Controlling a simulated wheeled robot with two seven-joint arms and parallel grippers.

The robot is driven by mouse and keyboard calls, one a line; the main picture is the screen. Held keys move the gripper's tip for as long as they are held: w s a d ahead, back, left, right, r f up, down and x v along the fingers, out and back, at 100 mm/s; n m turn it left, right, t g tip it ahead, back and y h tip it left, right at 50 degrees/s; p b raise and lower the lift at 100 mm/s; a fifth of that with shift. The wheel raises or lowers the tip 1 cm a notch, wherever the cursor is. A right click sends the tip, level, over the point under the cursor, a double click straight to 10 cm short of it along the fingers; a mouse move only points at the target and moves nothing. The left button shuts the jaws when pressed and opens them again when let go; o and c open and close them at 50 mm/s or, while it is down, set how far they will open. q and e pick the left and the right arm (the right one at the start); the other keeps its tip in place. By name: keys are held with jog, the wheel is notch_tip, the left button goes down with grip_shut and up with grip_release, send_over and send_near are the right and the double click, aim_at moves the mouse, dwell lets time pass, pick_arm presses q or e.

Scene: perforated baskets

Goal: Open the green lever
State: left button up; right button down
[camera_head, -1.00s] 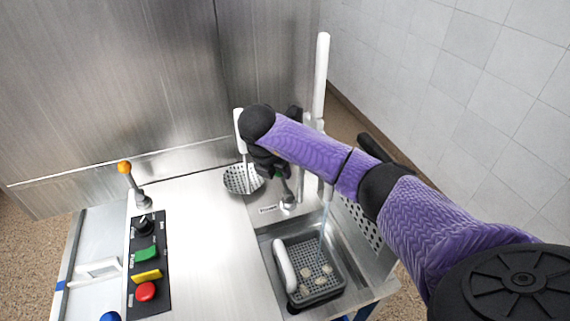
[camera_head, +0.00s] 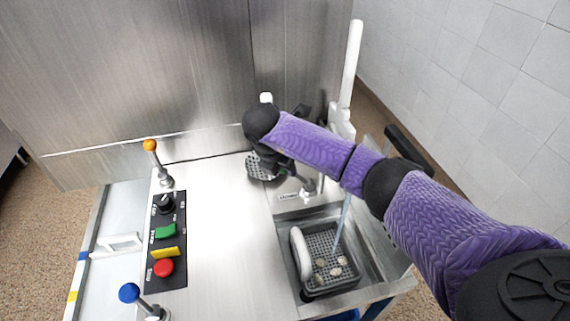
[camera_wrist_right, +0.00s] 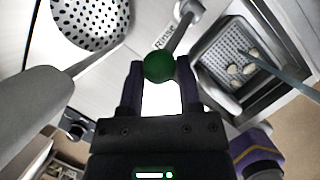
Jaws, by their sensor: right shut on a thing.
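The green lever's ball (camera_wrist_right: 159,66) sits between the fingertips of my right gripper (camera_wrist_right: 158,75) in the wrist view, and the gripper is shut on it. Its metal rod runs up and right toward the Rinse label. In the head view my right gripper (camera_head: 282,169) is partly hidden behind its own arm, beside the sink's back edge. The lever's metal base (camera_head: 308,188) shows there, with the rod leaning left. A thin bluish stream (camera_head: 343,212) runs down into the sink. My left gripper is out of view.
A dark perforated basket (camera_head: 345,276) with a white handle and pale pieces sits in the sink (camera_head: 372,287). A perforated skimmer (camera_wrist_right: 88,18) is beside my gripper. An orange lever (camera_head: 150,145), blue lever (camera_head: 128,293) and button panel (camera_head: 180,277) stand left. The middle counter (camera_head: 232,230) is clear.

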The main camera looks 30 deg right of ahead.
jog(key=shift+a, duration=0.1)
jog(key=shift+c, duration=1.4)
grip_release()
jog(key=shift+w, duration=0.15)
jog(key=shift+r, duration=0.1)
jog(key=p+v, duration=0.3)
jog(key=v, duration=0.6)
jog(key=shift+r, duration=0.35)
jog(key=shift+a, duration=0.1)
